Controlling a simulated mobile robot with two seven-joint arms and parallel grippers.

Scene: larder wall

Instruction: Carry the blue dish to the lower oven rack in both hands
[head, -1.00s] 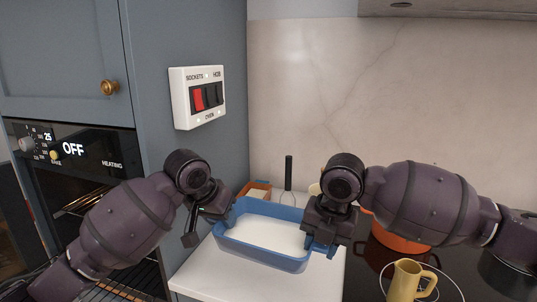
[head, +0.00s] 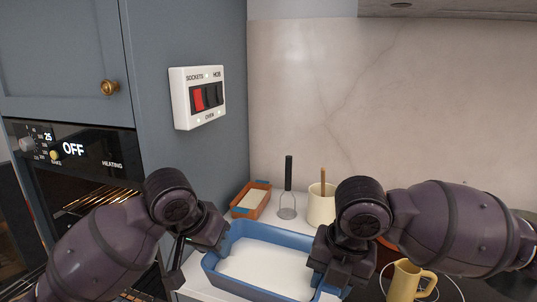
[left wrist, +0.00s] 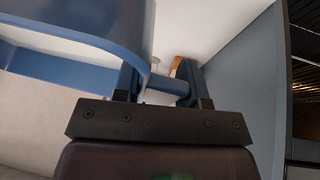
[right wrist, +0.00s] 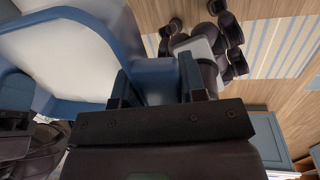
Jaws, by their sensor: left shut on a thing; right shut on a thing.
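The blue dish (head: 264,232) has a pale white inside and looks level in the head view. My left gripper (head: 212,238) is shut on the handle at its left end, and the left wrist view shows that blue handle (left wrist: 168,86) between the fingers. My right gripper (head: 325,272) is shut on the right-end handle, which also shows in the right wrist view (right wrist: 155,78). The oven (head: 72,160) is at the left, its panel reading OFF. A lit upper rack (head: 103,198) shows inside it. My left arm hides much of the lower oven.
A yellow jug (head: 409,281) stands on the hob at right. The cabinet side (head: 210,150) rises between counter and oven.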

